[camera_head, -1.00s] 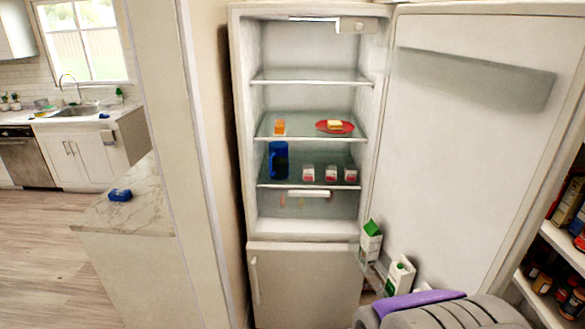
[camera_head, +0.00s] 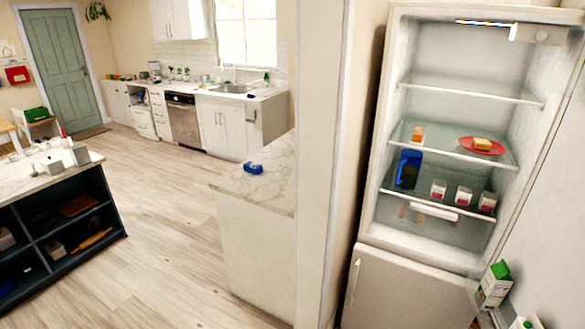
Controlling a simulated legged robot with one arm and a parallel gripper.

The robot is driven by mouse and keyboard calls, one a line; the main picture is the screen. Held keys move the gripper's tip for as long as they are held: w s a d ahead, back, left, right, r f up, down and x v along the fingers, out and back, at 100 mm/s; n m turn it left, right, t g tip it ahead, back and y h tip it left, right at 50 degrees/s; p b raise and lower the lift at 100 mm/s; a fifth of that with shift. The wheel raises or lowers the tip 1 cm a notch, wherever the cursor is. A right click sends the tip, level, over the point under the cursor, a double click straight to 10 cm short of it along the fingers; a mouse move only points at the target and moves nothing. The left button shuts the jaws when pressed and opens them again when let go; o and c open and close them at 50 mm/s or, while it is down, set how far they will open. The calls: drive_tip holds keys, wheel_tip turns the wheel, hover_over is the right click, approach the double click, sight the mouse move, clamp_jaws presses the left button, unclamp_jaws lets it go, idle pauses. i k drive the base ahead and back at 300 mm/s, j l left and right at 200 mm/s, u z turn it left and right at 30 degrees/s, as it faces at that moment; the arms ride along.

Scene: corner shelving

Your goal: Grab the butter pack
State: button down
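The fridge (camera_head: 368,215) stands open on the right. On its middle shelf, a yellow block (camera_head: 483,143) that looks like butter lies on a red plate (camera_head: 467,148). A small orange item (camera_head: 417,135) stands to the left on the same shelf. A small blue pack (camera_head: 253,168) lies on the marble counter (camera_head: 265,190) left of the fridge. I cannot tell from the picture which of these is the butter pack. My gripper is not in view.
A blue jug (camera_head: 408,169) and several small white-and-red cups (camera_head: 463,196) stand on the shelf below. A milk carton (camera_head: 494,285) is in the door at lower right. A wall edge (camera_head: 318,170) separates fridge and counter. Open floor (camera_head: 165,215) lies left, beside a dark shelf island (camera_head: 60,235).

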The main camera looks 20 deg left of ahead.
sight(250, 167)
drive_tip(key=i+j+u, duration=0.15)
drive_tip(key=i+j, duration=0.2)
drive_tip(key=j, duration=0.25)
drive_tip(key=i+j+u, duration=0.1)
drive_tip(key=i+j, duration=0.25)
drive_tip(key=j, duration=0.25)
drive_tip(key=i+j+u, duration=0.15)
drive_tip(key=i+j, duration=0.25)
drive_tip(key=i+j+u, duration=0.15)
drive_tip(key=i+j, duration=0.35)
drive_tip(key=i+j+u, duration=0.1)
drive_tip(key=i+j, duration=0.3)
drive_tip(key=i, duration=0.15)
drive_tip(key=i+j+u, duration=0.15)
drive_tip(key=i+j, duration=0.25)
drive_tip(key=i, duration=0.15)
drive_tip(key=i+l, duration=0.2)
